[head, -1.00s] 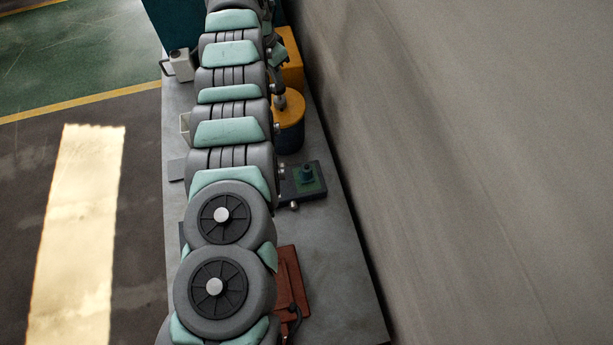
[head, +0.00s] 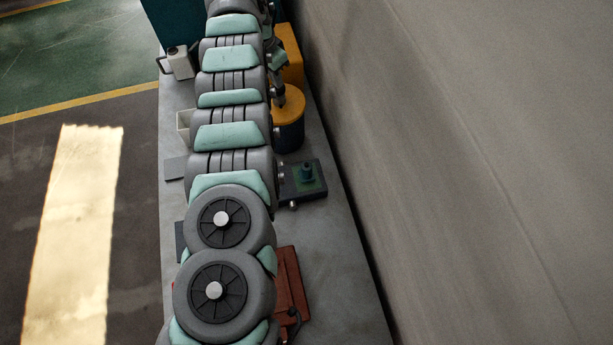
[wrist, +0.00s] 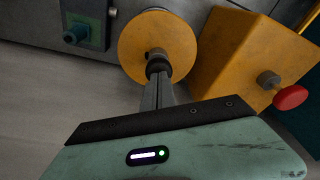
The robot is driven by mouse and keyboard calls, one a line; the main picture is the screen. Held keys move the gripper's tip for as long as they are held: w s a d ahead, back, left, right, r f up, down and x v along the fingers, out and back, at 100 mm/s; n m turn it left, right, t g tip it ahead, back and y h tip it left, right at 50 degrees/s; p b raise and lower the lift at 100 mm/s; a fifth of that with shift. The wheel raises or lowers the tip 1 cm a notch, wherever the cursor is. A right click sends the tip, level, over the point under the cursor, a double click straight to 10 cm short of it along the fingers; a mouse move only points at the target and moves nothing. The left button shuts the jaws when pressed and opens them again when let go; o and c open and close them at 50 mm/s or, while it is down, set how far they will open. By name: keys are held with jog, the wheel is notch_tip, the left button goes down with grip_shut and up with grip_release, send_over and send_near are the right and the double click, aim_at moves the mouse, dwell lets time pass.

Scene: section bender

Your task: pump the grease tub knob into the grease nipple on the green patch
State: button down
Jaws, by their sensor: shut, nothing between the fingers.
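The grease tub (head: 291,138) has a yellow lid (head: 294,104) and a dark blue body, and stands right of my arm in the head view. In the wrist view its round yellow lid (wrist: 184,45) fills the top middle, with a dark knob (wrist: 156,56) on it. My gripper (wrist: 157,80) is shut with nothing held. Its fingertips are at the knob; I cannot tell whether they touch. The nipple also shows top left in the wrist view (wrist: 77,32).
A yellow box (wrist: 222,52) with a red button (wrist: 290,97) stands beside the tub.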

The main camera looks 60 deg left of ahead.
jog(key=shift+f+b, duration=0.45)
jog(key=shift+f, duration=0.25)
jog(key=shift+r, duration=0.2)
jog(key=shift+w+p+v, duration=0.15)
jog(key=shift+w+v, duration=0.05)
jog(key=shift+v, duration=0.8)
jog(key=shift+w+p+v, duration=0.15)
jog(key=shift+w+v, duration=0.05)
jog(key=shift+v, duration=0.8)
jog(key=shift+r, duration=0.1)
